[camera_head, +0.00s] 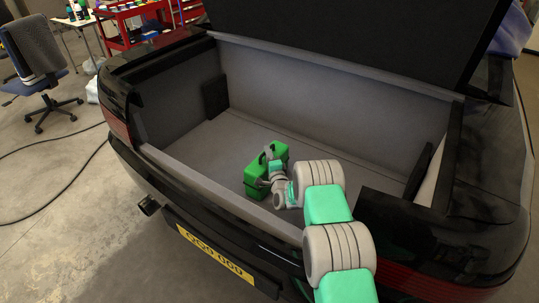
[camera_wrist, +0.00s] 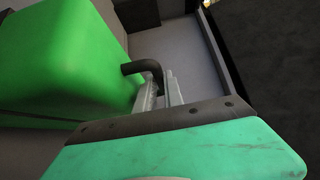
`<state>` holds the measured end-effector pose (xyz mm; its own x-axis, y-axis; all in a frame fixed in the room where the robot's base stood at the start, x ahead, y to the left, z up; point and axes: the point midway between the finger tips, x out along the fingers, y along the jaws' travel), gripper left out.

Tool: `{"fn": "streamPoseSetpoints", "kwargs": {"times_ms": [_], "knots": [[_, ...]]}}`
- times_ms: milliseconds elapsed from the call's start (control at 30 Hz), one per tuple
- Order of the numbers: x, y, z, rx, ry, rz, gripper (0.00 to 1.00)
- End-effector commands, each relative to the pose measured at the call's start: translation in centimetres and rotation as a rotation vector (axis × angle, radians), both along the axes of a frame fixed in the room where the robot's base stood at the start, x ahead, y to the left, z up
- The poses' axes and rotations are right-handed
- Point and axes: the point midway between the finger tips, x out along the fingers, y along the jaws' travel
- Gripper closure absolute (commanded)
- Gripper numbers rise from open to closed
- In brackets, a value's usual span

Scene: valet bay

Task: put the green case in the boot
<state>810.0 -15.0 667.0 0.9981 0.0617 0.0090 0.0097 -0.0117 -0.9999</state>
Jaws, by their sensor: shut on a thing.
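The green case (camera_head: 266,168) is inside the open boot (camera_head: 215,137), near its front sill. My gripper (camera_head: 270,172) reaches over the sill and is at the case's side. In the wrist view the case (camera_wrist: 58,60) fills the upper left. My gripper (camera_wrist: 160,92) is shut on its dark handle (camera_wrist: 143,67) there. The case's underside is hidden in both views, so I cannot tell whether it rests on the boot floor or hangs just above it.
The boot's sill (camera_head: 205,182) runs along the front, and the raised lid (camera_head: 350,40) is above. The boot floor is clear around the case. An office chair (camera_head: 38,65) and a red trolley (camera_head: 125,22) stand at the left. A cable lies on the floor.

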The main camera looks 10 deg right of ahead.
Motion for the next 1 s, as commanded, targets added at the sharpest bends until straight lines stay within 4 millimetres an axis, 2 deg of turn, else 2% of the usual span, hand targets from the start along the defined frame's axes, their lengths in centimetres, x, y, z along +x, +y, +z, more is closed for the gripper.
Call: {"fn": "streamPoseSetpoints", "kwargs": {"times_ms": [233,267,500,733,833,1000], "knots": [[0.1,-0.1,-0.2,0.0,-0.005,-0.001,1.0],[0.0,-0.1,-0.3,0.001,0.001,-0.001,0.85],[0.0,-0.1,-0.3,0.001,0.001,-0.001,0.66],[0.0,-0.1,-0.3,0.001,0.002,-0.001,0.66],[0.0,-0.1,0.4,0.001,0.002,-0.001,0.66],[-3.3,-0.4,-0.2,0.003,0.004,-0.003,0.66]]}}
